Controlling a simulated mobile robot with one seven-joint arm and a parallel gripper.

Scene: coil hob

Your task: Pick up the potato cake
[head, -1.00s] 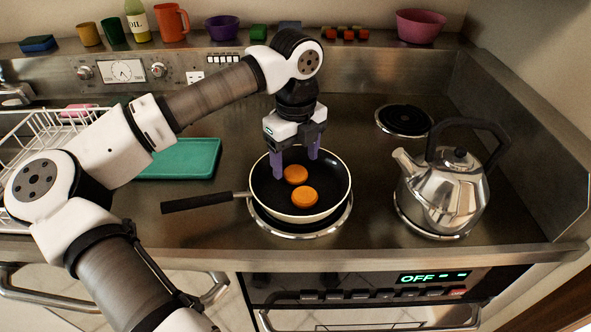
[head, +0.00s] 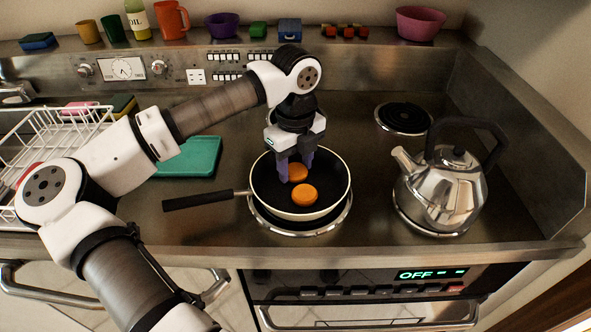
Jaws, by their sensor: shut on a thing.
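Two round orange potato cakes lie in a black frying pan (head: 262,192) with a cream rim. The farther cake (head: 298,174) is between the purple fingers of my gripper (head: 296,170), which is shut on it, low in the pan. The fingers hide part of this cake. I cannot tell whether it is clear of the pan floor. The nearer cake (head: 305,195) lies flat just in front of it, free of the fingers. The pan stands on the front left coil, its dark handle (head: 198,201) pointing left.
A steel kettle (head: 440,190) stands to the right of the pan. A bare coil (head: 404,118) is behind it. A green board (head: 188,157) lies left, beside a white dish rack (head: 50,135). Bowls, cups and an oil bottle (head: 138,20) line the back shelf.

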